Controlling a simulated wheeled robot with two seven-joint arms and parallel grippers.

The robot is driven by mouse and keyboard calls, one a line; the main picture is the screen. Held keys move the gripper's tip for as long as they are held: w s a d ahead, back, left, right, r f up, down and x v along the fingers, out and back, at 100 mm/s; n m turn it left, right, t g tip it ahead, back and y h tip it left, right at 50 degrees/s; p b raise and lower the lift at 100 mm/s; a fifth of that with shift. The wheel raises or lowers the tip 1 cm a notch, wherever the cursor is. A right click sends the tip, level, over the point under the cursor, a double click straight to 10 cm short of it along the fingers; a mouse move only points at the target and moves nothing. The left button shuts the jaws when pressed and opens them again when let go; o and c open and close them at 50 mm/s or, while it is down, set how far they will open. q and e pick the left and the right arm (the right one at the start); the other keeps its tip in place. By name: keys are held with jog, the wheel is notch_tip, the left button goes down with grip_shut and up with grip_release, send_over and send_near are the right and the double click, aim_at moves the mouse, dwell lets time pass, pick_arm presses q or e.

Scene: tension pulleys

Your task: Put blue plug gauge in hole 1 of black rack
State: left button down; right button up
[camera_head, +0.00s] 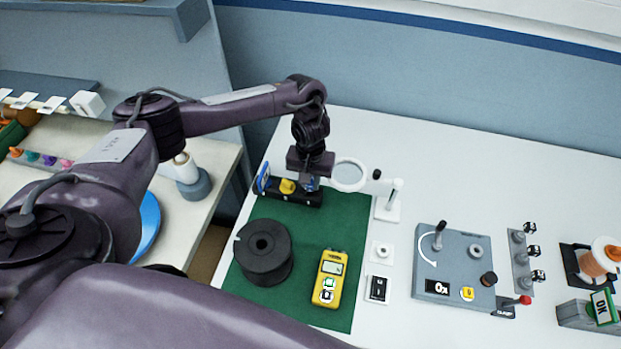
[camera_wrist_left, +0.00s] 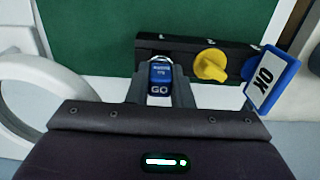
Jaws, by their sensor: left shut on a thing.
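The black rack (camera_head: 273,193) lies at the back edge of the green mat; it also shows in the wrist view (camera_wrist_left: 195,46). My left gripper (camera_head: 311,184) points down at the right end of the rack in the head view. It is shut on the blue plug gauge (camera_wrist_left: 160,74), whose blue "GO" face shows between the fingers in the wrist view. The gauge is over or at the rack's end; its lower end is hidden, so I cannot tell how deep it sits. A yellow piece (camera_head: 287,186) stands in the rack beside it. My right gripper is not in view.
A blue-framed OK sign (camera_wrist_left: 271,80) stands at the rack's other end. A white ring (camera_head: 348,175) is close right of my gripper. A black spool (camera_head: 263,252) and yellow meter (camera_head: 329,278) lie on the green mat (camera_head: 303,237). A grey fixture (camera_head: 455,265) stands further right.

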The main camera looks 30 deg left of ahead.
pick_arm(q)
jog(key=shift+r, duration=0.1)
dwell(0.5)
jog(key=shift+r+p, duration=0.35)
jog(key=shift+r, duration=1.35)
